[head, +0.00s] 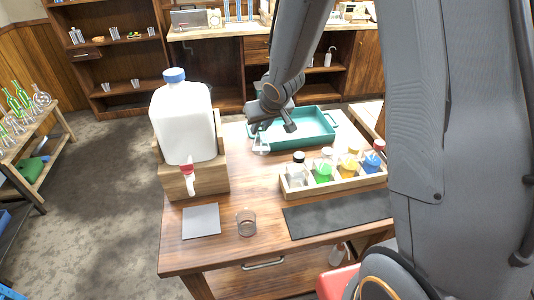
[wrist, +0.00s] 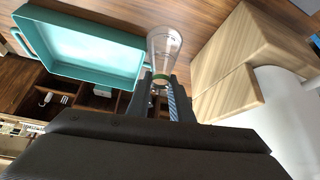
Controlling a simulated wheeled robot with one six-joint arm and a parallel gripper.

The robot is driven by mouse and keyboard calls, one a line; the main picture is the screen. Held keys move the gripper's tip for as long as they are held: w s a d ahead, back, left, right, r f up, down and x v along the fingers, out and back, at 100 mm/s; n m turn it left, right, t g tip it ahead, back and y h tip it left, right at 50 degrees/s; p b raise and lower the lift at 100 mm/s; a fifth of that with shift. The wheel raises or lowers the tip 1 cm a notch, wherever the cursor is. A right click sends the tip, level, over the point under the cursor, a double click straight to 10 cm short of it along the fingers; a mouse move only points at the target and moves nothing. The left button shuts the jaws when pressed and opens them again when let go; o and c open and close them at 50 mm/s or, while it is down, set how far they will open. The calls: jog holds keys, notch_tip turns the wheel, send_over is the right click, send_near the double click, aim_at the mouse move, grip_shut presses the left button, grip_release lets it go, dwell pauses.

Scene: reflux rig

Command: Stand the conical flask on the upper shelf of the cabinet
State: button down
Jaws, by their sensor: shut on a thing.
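The conical flask (head: 262,146) is small and of clear glass. In the wrist view the flask (wrist: 164,48) has its narrow end, with a green ring, between my fingers and its wide end pointing away. My gripper (head: 265,131) is shut on it, between the white jug and the teal tray. My fingers also show in the wrist view (wrist: 162,84). I cannot tell whether the flask's base touches the table. A wooden cabinet (head: 84,54) with open shelves stands at the back left. Its upper shelf (head: 104,42) holds small glasses, with bare stretches between them.
The table (head: 190,246) holds a white jug (head: 184,118) on a wooden stand, a teal tray (head: 310,142), a rack (head: 296,193) of capped bottles, a grey pad (head: 201,221), a small beaker (head: 246,222) and a dark mat (head: 335,215). Open floor (head: 110,170) lies left of the table.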

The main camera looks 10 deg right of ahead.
aim_at(260, 137)
notch_tip(260, 137, down, 4)
jog(key=shift+f+b, duration=0.2)
jog(key=shift+b, duration=0.6)
jog(key=shift+f, duration=2)
jog(key=c, duration=1.6)
grip_release()
jog(key=shift+f, duration=0.1)
